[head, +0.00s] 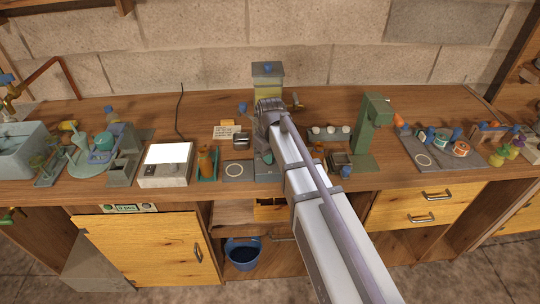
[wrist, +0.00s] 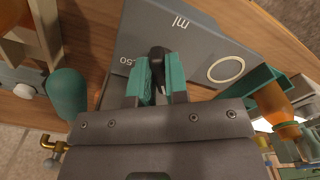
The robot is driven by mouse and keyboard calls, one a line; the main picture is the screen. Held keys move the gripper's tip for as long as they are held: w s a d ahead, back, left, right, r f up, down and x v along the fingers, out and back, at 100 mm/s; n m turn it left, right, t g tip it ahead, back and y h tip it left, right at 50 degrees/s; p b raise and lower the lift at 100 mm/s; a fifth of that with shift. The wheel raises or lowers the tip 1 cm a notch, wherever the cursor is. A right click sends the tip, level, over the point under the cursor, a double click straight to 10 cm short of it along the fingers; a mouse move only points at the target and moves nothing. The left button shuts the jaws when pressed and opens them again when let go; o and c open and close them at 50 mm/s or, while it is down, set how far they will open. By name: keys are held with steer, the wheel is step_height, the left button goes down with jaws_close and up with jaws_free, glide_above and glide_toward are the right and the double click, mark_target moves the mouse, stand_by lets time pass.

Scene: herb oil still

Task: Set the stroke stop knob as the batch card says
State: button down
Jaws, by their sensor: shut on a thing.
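My gripper (wrist: 160,76), with teal fingertips, is shut on a small dark knob (wrist: 157,56) in the wrist view. The knob stands at a grey plate (wrist: 195,42) that carries a white ring, the letters "ml" and a partly hidden number ending in "50". The fingers and gripper body hide much of the knob and any pointer or scale near it. In the head view the plate (head: 230,178) lies at the bench front, and my arm covers the knob. A small cream card (head: 224,132) stands behind the plate; its writing is too small to read.
A dispenser with a yellowish body (head: 268,91) stands behind my gripper. A green stand (head: 371,128) is to the right. An orange bottle (head: 206,164) and a white-topped box (head: 165,166) are to the left. In the wrist view a green rounded thing (wrist: 67,93) is close at left.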

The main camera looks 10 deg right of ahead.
steer(key=c, duration=1.1)
jaws_free()
step_height(320, 180, up, 11)
steer(key=p, duration=1)
steer(key=shift+f+p, duration=0.1)
steer(key=shift+p, duration=0.3)
